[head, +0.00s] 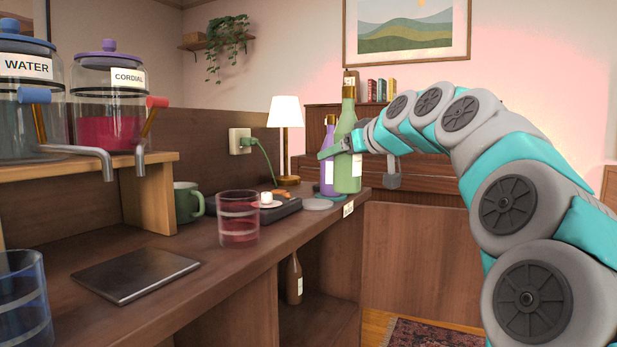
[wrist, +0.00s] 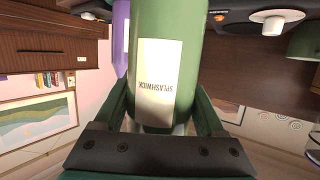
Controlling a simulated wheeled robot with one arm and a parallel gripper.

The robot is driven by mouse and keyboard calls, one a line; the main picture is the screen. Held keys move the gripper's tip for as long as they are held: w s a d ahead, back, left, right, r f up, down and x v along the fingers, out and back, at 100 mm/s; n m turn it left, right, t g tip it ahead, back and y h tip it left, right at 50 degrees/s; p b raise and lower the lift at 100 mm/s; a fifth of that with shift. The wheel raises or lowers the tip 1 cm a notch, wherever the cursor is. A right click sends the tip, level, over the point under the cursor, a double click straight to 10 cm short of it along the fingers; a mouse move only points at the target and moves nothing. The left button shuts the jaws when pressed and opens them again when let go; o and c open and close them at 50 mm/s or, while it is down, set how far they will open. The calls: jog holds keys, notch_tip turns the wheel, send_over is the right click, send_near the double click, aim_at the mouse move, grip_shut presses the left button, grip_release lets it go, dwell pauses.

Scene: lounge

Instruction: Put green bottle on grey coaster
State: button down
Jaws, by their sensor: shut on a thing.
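The green bottle (head: 348,172) stands upright at the far end of the counter, with a cream label and gold cap. My gripper (head: 341,147) is shut around its body from the right. The wrist view shows the bottle (wrist: 190,25) upside down between the fingers (wrist: 163,112), with its base cut off. I cannot tell whether its base touches the counter. The grey coaster (head: 317,204) lies bare on the counter, just in front and left of the bottle's base.
A purple bottle (head: 327,172) stands close behind and left of the green one, by a bluish coaster (head: 338,197). The counter's right edge is close.

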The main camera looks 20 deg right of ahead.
jog(key=shift+a+f+x, duration=0.1)
jog(key=shift+f+x, duration=0.05)
jog(key=shift+x, duration=2)
jog(key=shift+a+f+x, duration=0.1)
jog(key=shift+f+x, duration=0.05)
jog(key=shift+x, duration=2)
jog(key=shift+a+f+x, duration=0.15)
jog(key=shift+x, duration=2)
jog(key=shift+s, duration=0.15)
jog(key=shift+f, duration=0.15)
jog(key=shift+c, duration=1.2)
grip_release()
jog(key=shift+r, duration=0.2)
jog(key=v, duration=1.2)
